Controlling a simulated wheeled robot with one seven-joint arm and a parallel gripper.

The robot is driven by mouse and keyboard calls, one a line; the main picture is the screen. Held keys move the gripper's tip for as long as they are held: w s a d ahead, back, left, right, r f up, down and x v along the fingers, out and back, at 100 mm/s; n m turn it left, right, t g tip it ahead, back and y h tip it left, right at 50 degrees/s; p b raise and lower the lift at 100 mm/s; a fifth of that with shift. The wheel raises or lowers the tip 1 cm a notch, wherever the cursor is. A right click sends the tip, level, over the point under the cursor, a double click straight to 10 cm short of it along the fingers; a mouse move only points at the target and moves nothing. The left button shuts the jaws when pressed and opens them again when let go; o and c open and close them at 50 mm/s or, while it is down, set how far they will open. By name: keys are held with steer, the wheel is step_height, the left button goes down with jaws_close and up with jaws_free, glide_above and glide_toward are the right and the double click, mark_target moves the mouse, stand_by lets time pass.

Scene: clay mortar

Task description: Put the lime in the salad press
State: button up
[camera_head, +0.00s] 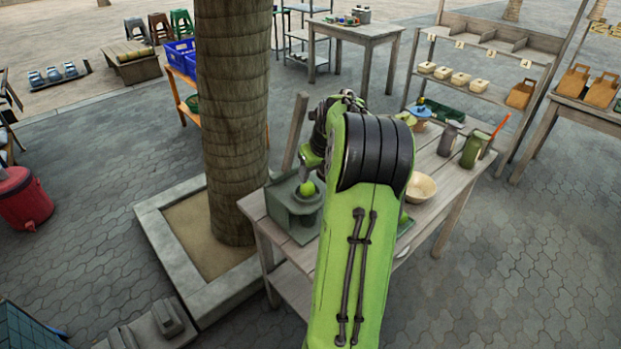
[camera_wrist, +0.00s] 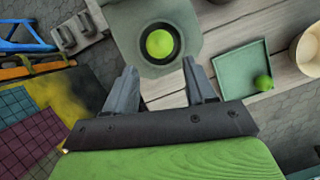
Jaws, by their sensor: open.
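The salad press (camera_head: 281,216) is a grey-green block with an upright lever at the left end of the wooden table. In the wrist view its base (camera_wrist: 122,22) has a dark round cup (camera_wrist: 160,62). A bright green lime (camera_wrist: 160,43) sits in that cup; it also shows in the head view (camera_head: 307,189). My gripper (camera_wrist: 159,67) is open and empty, its fingertips pointing toward the press, with the lime beyond them and apart from them. A second lime (camera_wrist: 263,83) lies on a green tray (camera_wrist: 235,78) to the right of the press.
A cream bowl (camera_head: 421,188) and dark green mugs (camera_head: 471,150) stand further right on the table. A tree trunk (camera_head: 232,120) in a stone-edged planter (camera_head: 170,247) rises close to the table's left. My arm hides part of the tabletop.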

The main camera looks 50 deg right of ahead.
steer(key=a+r+n, duration=0.6)
steer(key=a+n, duration=0.4)
steer(key=a, duration=0.3)
steer(key=a+r+n, duration=0.5)
steer(key=a+n, duration=0.5)
steer(key=a, duration=0.3)
steer(key=s+a+f+n+t+y, duration=0.1)
steer(key=s+a+f+n+y, duration=0.1)
steer(key=s+a+n, duration=1.1)
steer(key=n, duration=0.8)
steer(key=shift+s+a+f+p, duration=0.15)
steer(key=shift+s+f+p, duration=0.1)
steer(key=shift+s+p, duration=0.05)
